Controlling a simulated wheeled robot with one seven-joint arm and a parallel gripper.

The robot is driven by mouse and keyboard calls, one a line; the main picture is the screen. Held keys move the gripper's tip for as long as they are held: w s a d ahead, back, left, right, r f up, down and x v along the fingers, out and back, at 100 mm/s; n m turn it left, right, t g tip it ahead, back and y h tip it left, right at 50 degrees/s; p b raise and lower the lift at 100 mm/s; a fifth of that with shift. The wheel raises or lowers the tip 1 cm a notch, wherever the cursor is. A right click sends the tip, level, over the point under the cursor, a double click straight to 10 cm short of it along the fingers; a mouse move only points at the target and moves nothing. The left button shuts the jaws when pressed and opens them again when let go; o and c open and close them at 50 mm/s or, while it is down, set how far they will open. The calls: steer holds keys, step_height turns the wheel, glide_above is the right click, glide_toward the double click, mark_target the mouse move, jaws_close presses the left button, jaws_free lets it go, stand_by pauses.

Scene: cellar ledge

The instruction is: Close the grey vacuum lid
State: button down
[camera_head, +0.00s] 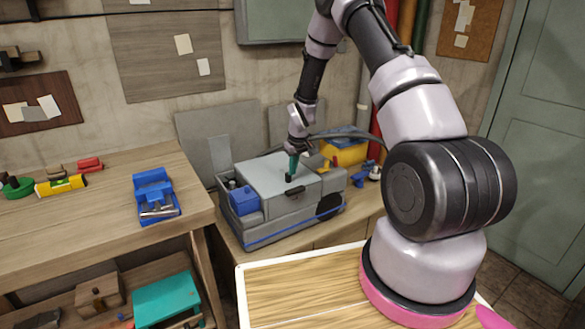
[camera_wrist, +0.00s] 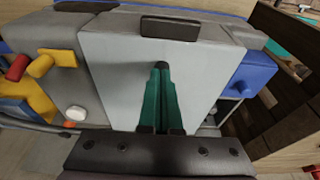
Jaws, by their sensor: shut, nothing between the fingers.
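The grey vacuum (camera_head: 262,222) is a boxy unit on the lower ledge in the head view. Its grey lid (camera_head: 262,172) lies across the top, flat or nearly so; I cannot tell whether it is fully flush. A black handle (camera_head: 294,190) is at the lid's front edge. My gripper (camera_head: 289,178) is over the lid, pointing down, with its green fingers together and empty. In the wrist view, the shut fingers (camera_wrist: 162,66) are in front of the pale lid (camera_wrist: 115,65), tips near the black handle (camera_wrist: 170,28). Contact with the lid is unclear.
A blue part (camera_head: 243,201) is on the vacuum's left side. A yellow case (camera_head: 344,150) and a blue tool (camera_head: 367,173) are to its right. The wooden bench (camera_head: 105,190) at left holds a blue holder (camera_head: 154,195). Grey panels lean on the wall behind.

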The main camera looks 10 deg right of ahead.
steer(key=s+d+r, duration=0.3)
steer(key=s+r, duration=0.3)
steer(key=s, duration=0.3)
steer(key=s+d+r+m+t, duration=0.15)
steer(key=s+r, duration=0.25)
steer(key=r, duration=0.8)
steer(key=s+r+m+t, duration=0.15)
steer(key=s+r, duration=0.25)
steer(key=r, duration=0.8)
steer(key=s+a+r+m, duration=0.1)
steer(key=s+r+m, duration=0.1)
steer(key=s+r, duration=0.4)
steer(key=s+a+r+m+t+y, duration=0.1)
steer(key=s+r+m, duration=0.1)
steer(key=s+r, duration=0.5)
steer(key=s, duration=0.6)
steer(key=shift+s+m+t, duration=0.15)
steer(key=shift+m+t, duration=0.15)
steer(key=shift+m, duration=0.1)
